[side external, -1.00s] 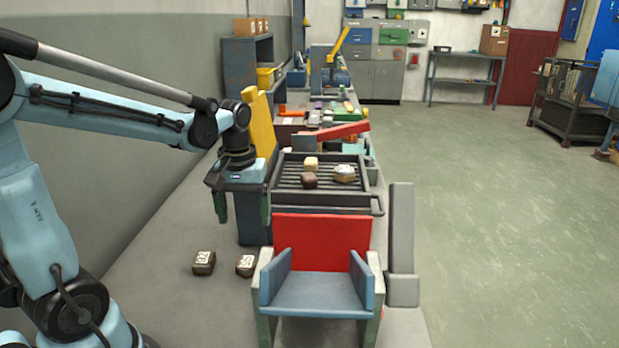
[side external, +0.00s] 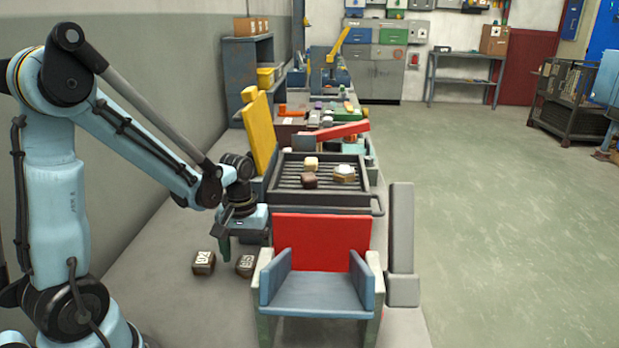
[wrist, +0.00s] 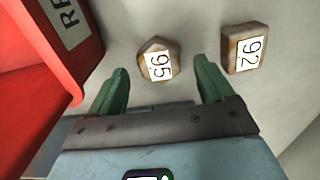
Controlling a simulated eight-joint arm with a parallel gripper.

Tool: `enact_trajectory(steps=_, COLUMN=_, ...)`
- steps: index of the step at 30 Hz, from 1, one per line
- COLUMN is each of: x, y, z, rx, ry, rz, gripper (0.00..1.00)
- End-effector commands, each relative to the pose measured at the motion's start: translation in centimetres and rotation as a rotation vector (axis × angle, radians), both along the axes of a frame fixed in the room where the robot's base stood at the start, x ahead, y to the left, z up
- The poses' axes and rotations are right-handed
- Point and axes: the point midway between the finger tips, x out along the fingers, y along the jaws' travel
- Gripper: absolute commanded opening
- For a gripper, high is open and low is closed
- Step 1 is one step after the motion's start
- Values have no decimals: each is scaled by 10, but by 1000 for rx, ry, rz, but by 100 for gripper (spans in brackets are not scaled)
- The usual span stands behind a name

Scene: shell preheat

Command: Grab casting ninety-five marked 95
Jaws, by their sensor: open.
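Casting 95 (wrist: 157,62), a brown block with a white label, lies on the grey bench top. In the side view I take it to be the right one of two dark blocks (side external: 245,266). My gripper (wrist: 161,78) is open and empty, its green fingers spread to either side of casting 95 in the wrist view. In the side view my gripper (side external: 243,248) hangs above and just behind the block, apparently apart from it. Casting 92 (wrist: 246,48) lies outside the fingers, to the right in the wrist view and to the left in the side view (side external: 203,263).
A red-backed fixture with blue sides (side external: 320,290) stands close right of casting 95. Behind it, a dark slatted tray (side external: 290,183) holds three blocks. A yellow panel (side external: 262,130) stands left of the tray. The bench left of casting 92 is clear.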

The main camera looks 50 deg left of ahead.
Motion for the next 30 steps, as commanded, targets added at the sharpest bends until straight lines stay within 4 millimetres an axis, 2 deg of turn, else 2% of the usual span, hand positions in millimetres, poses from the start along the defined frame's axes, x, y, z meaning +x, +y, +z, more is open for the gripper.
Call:
enact_trajectory(steps=6, x=0, y=0, z=-14, rx=1, ry=-1, rz=1, gripper=82)
enact_trajectory(steps=14, x=0, y=0, z=-15, rx=1, ry=-1, rz=1, gripper=80)
enact_trajectory(steps=26, x=0, y=0, z=-14, rx=1, ry=-1, rz=1, gripper=19)
enact_trajectory(steps=30, x=0, y=0, z=-14, rx=1, ry=-1, rz=1, gripper=19)
